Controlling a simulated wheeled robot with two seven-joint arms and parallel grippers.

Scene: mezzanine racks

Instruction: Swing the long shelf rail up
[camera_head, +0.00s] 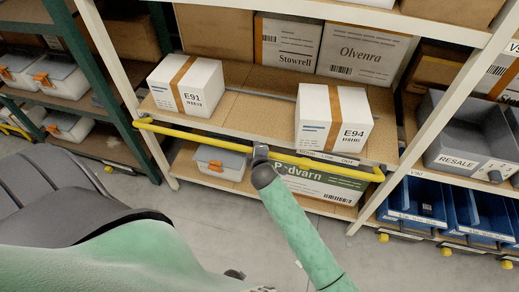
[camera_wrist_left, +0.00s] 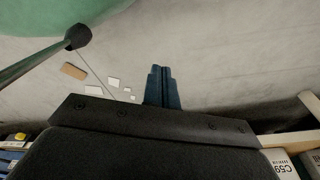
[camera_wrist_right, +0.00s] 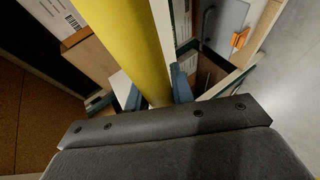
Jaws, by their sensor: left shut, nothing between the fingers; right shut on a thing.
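The long yellow shelf rail (camera_head: 330,167) runs across the front of the rack bay, at about the lower edge of the middle shelf board. Its bent ends reach to the uprights on either side. My right gripper (camera_head: 260,152) is at the middle of the rail. In the right wrist view the rail (camera_wrist_right: 133,40) passes between the two blue fingers of the right gripper (camera_wrist_right: 157,92), which are shut on it. My left gripper (camera_wrist_left: 160,70) is shut and empty above bare grey floor, away from the rail. It is not visible in the head view.
White cartons E91 (camera_head: 187,84) and E94 (camera_head: 333,116) stand on the shelf (camera_head: 240,118) behind and above the rail. The Podvarn box (camera_head: 318,185) and a lidded bin (camera_head: 220,162) sit below. Grey (camera_head: 466,140) and blue bins are at right.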

